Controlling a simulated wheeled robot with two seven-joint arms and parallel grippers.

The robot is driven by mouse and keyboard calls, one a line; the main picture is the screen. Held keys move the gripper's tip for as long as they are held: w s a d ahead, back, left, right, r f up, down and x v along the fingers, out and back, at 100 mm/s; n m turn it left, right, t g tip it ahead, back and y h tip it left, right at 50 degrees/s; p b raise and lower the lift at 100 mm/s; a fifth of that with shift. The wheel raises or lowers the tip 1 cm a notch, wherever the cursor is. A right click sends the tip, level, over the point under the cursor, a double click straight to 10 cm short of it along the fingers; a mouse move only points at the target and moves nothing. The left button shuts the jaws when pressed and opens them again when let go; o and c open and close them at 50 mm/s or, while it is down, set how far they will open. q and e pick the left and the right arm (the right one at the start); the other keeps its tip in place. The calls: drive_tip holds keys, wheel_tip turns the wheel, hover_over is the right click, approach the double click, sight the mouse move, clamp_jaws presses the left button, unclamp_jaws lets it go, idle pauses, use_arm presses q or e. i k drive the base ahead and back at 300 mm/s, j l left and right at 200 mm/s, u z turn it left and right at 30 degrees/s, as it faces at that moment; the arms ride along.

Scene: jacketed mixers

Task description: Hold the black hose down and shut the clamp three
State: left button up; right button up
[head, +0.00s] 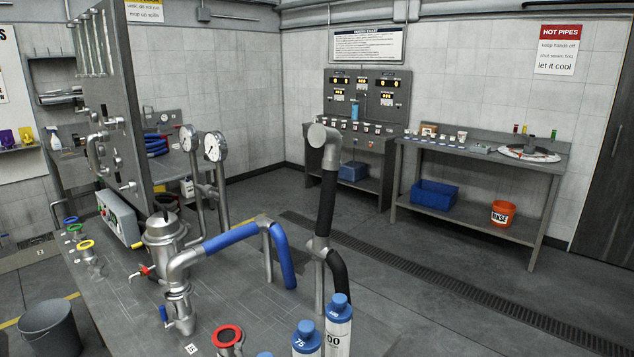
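The black hose (327,203) hangs almost upright from a grey metal elbow (325,138). A grey fitting (319,245) sits partway down it. Below that a second black length (338,271) bends down to the right, behind the blue-capped cylinders. I cannot make out a clamp marked three, or whether any clamp is open or shut. Neither of my grippers is in view.
A blue hose (231,236) arches from the steel mixer vessel (165,243). Blue-capped cylinders (338,326) and a red-ringed port (228,336) stand at the front. Two gauges (212,148) rise behind. A bucket (48,325) stands at left. The floor at right is clear.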

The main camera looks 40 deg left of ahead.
sight(319, 136)
drive_tip(key=i+u, duration=0.25)
drive_tip(key=u, duration=0.15)
drive_tip(key=i+l+u, duration=0.2)
drive_tip(key=u, duration=0.2)
drive_tip(key=i+l+u, duration=0.2)
drive_tip(key=u, duration=0.2)
drive_tip(key=i+l+u, duration=0.4)
drive_tip(key=l+u, duration=0.2)
drive_tip(key=u, duration=0.2)
drive_tip(key=l+u, duration=0.25)
drive_tip(key=l, duration=0.3)
drive_tip(key=k+l+u, duration=0.25)
drive_tip(key=l, duration=0.25)
drive_tip(key=k+l+z, duration=0.1)
drive_tip(key=z, duration=0.2)
drive_tip(key=k+l+z, duration=0.25)
drive_tip(key=i+j, duration=0.1)
